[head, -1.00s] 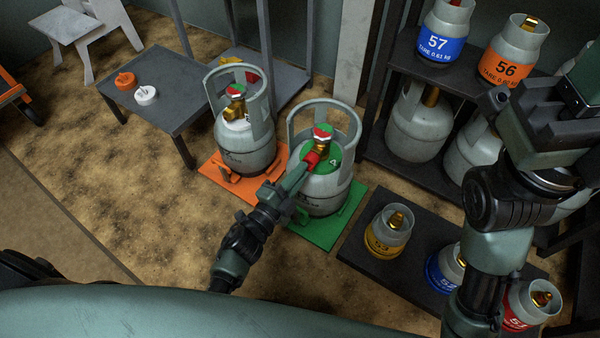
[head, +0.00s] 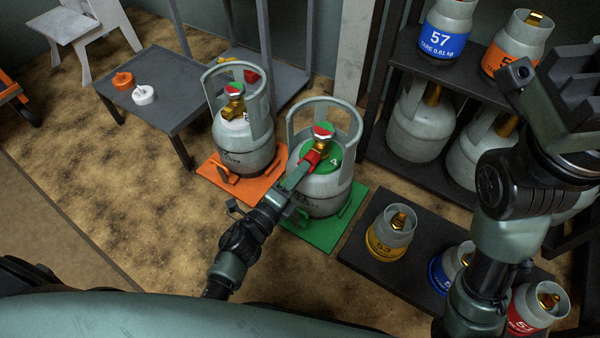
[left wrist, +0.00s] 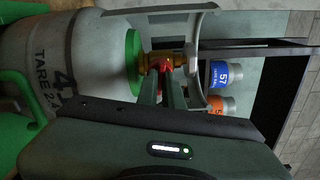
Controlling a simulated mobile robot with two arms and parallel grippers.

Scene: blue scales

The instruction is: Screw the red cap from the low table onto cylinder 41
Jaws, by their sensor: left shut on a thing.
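A grey gas cylinder with a green shoulder (head: 318,185) stands upright on a green mat (head: 325,233). My left gripper (head: 301,170) is shut on the red cap (head: 311,159), at the side outlet of the valve. In the left wrist view, the red cap (left wrist: 163,66) sits between the fingers against the brass valve (left wrist: 172,60). The low table (head: 177,110) holds an orange cap (head: 123,81) and a white cap (head: 144,94). My right gripper (head: 535,80) is raised at the right; its jaws are unclear.
A second cylinder (head: 245,155) stands on an orange mat (head: 222,181), close to the left. A dark platform (head: 365,259) with small cylinders lies to the right. A shelf (head: 390,120) with cylinders stands behind it. The sandy floor at the left is clear.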

